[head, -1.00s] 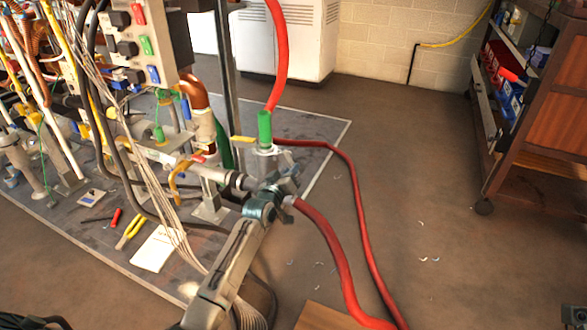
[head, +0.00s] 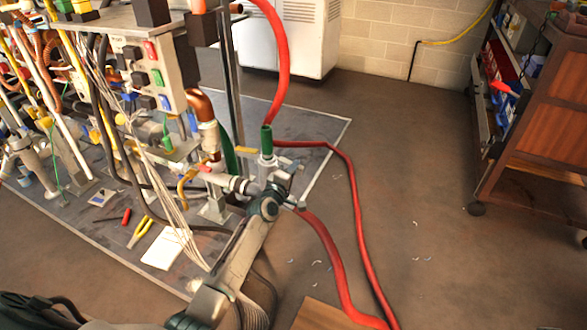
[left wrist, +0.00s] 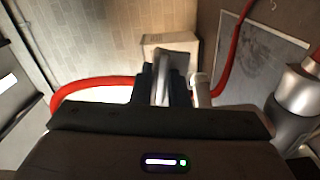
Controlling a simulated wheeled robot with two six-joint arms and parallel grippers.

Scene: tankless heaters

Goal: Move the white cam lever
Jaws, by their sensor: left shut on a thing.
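My left gripper (head: 284,192) reaches in from below to the pipe coupling (head: 266,174) under the green hose end. In the left wrist view its two dark fingers (left wrist: 163,88) are shut on a flat pale grey-white piece, which appears to be the cam lever (left wrist: 162,78). In the head view the lever is largely hidden by the gripper, and its exact angle cannot be told. My right gripper is not in view.
A red hose (head: 329,257) runs from beside the gripper down to the floor. Another red hose (head: 278,65) rises from the green end. Pipes, cables and a switch panel (head: 152,75) crowd the left. Floor is open to the right, before a wooden cart (head: 530,135).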

